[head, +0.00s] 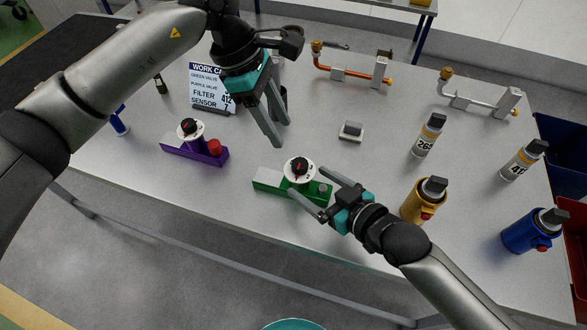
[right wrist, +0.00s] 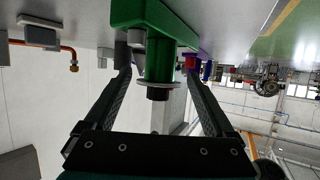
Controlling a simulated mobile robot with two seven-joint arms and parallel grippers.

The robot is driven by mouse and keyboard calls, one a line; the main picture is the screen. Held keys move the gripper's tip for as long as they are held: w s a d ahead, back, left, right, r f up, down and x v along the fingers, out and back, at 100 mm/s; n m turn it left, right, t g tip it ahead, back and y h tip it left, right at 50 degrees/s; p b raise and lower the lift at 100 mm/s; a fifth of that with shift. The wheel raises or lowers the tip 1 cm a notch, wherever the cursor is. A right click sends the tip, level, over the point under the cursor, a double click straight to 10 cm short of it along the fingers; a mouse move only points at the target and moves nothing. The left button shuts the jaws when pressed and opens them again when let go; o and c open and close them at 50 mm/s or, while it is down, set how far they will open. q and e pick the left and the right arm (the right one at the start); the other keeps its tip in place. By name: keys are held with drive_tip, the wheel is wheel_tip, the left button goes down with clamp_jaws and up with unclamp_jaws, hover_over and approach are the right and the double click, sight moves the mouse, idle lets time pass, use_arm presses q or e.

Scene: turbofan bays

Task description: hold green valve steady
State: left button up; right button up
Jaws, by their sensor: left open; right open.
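The green valve (head: 268,181) is a green base with a white dial, a black knob with a red mark and a small grey button, lying near the table's front edge. My right gripper (head: 335,194) is open at its right end. In the right wrist view the green valve (right wrist: 160,40) shows between the open fingers (right wrist: 158,85), and I cannot tell whether they touch it. My left gripper (head: 278,138) is open and empty, pointing down behind the green valve, apart from it. The purple valve (head: 190,150) lies to the left with a red button.
A work card (head: 212,85) stands at the back left. Grey canisters (head: 428,138), a yellow canister (head: 421,203) and a blue one (head: 530,232) stand on the right. Pipe assemblies (head: 350,75) lie at the back. A small grey block (head: 351,131) sits mid-table.

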sight(292, 170)
drive_tip(key=x, duration=0.7)
drive_tip(key=shift+w+a+f, duration=0.15)
drive_tip(key=shift+w+a, duration=0.05)
drive_tip(key=shift+w, duration=0.1)
clamp_jaws()
idle(0.5)
